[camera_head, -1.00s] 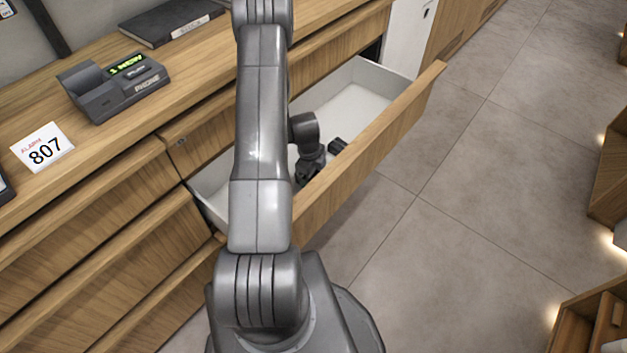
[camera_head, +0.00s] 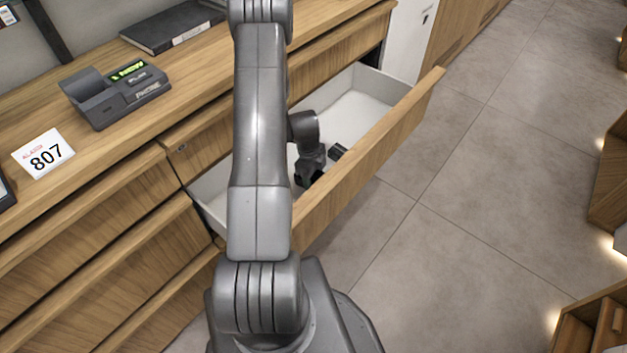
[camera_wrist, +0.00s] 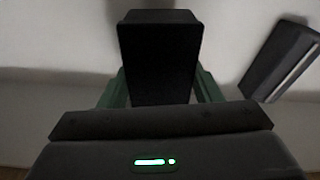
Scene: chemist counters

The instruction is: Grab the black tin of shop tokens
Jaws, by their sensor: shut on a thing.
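The black tin (camera_wrist: 160,55) is a dark box in the middle of the wrist view, between the two green-edged fingers of my gripper (camera_wrist: 160,92). The fingers are shut on its sides. In the head view my gripper (camera_head: 310,172) is down inside the open drawer (camera_head: 372,112), near its front panel. My arm hides part of the drawer, and the tin cannot be made out clearly there.
Another dark object (camera_wrist: 282,58) lies in the drawer to the right of the tin; it also shows in the head view (camera_head: 338,151). Grey floor is clear to the right.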

